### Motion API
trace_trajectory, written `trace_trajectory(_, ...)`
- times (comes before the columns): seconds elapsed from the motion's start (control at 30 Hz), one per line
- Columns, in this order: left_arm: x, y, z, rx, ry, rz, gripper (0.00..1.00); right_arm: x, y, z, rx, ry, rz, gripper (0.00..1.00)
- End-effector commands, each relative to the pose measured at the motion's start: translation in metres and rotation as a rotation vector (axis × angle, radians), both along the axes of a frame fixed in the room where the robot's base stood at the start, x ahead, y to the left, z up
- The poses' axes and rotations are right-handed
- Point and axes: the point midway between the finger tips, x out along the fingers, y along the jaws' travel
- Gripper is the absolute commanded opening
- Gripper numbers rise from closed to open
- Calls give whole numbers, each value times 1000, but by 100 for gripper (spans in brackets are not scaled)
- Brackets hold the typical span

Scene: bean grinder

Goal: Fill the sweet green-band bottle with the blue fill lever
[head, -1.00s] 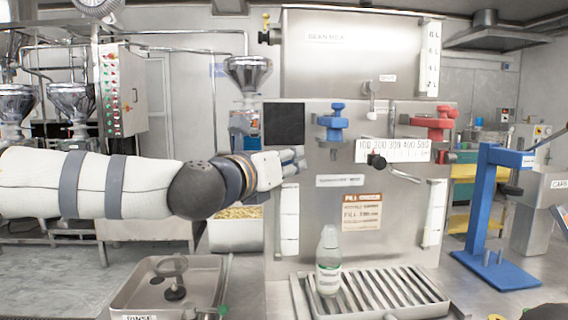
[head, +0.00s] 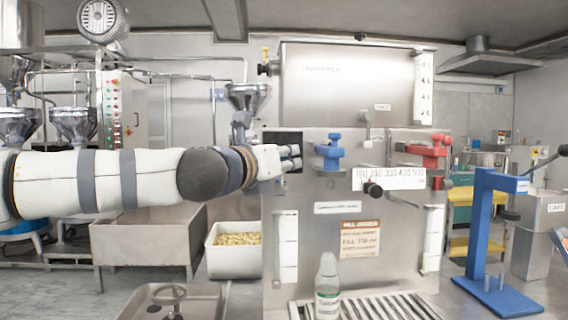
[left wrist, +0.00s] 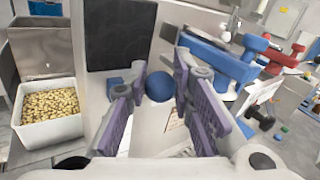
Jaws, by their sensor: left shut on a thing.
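The clear bottle (head: 327,288) with a white and green label stands upright on the slatted drip tray in front of the filling machine; its base is cut off by the picture's lower edge. The blue fill lever (head: 329,151) is on the machine's front, left of the red one. My left gripper (head: 293,157) is at the left end of the blue lever. In the left wrist view, the round blue knob (left wrist: 159,87) sits between the two purple finger pads, and the gripper is shut on it. My right gripper is not in view.
A red lever (head: 432,150) and a black-knobbed slider (head: 373,189) on a number scale are on the machine to the right. A blue press stand (head: 486,240) stands further right. A white bin of beans (head: 236,258) and a metal tray (head: 155,295) are at left.

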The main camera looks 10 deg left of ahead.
Motion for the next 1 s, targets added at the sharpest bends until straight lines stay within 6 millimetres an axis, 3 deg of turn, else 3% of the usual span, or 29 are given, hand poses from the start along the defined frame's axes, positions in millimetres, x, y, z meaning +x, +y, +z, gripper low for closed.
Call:
trace_trajectory(0.5,7,8,-7,1,12,20,0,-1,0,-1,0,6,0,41)
trace_trajectory(0.53,7,8,-7,0,12,20,28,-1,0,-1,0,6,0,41)
trace_trajectory(0.63,7,7,-7,0,12,19,51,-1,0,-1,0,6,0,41)
trace_trajectory(1.0,-2,6,-2,0,6,9,52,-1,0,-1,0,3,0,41)
